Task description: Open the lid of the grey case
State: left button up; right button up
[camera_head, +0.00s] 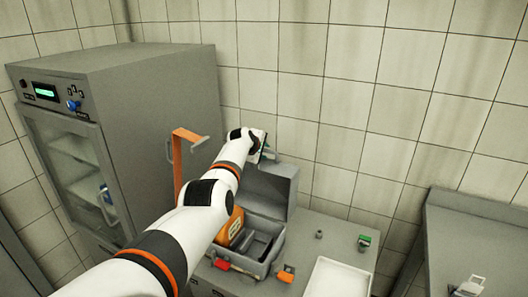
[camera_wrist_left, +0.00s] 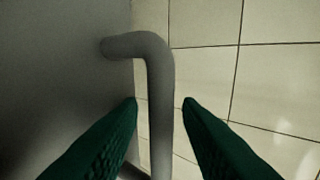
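The grey case (camera_head: 262,268) stands on the counter beside the cabinet, partly hidden by my left arm. Its lid (camera_head: 270,188) is raised and stands up at the back, so the inside shows. My left gripper (camera_head: 264,150) is at the lid's upper edge, mostly hidden by the wrist in the head view. In the left wrist view, a bent grey handle (camera_wrist_left: 160,100) joins the grey surface at the left. The green fingers of my left gripper (camera_wrist_left: 161,103) are apart on either side of the handle, with gaps showing. My right gripper is not seen.
A grey cabinet (camera_head: 150,75) with a glass door fills the left. An orange upright piece (camera_head: 180,160) stands beside it. A white tray (camera_head: 340,278) and a small green item (camera_head: 364,242) are right of the case. A tiled wall (camera_head: 370,100) closes the back.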

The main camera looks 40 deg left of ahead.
pick_arm(q)
jog(key=shift+d, duration=0.1)
jog(key=shift+s+r+p, duration=0.25)
jog(key=shift+r+p, duration=0.1)
jog(key=shift+p, duration=0.3)
jog(key=shift+s+d+r+p, duration=0.2)
jog(key=shift+s+r+p, duration=0.2)
jog(key=shift+s+p, duration=0.2)
jog(key=shift+s+r, duration=0.1)
jog(key=shift+s, duration=0.2)
jog(key=b+v, duration=0.2)
jog(key=v, duration=0.7)
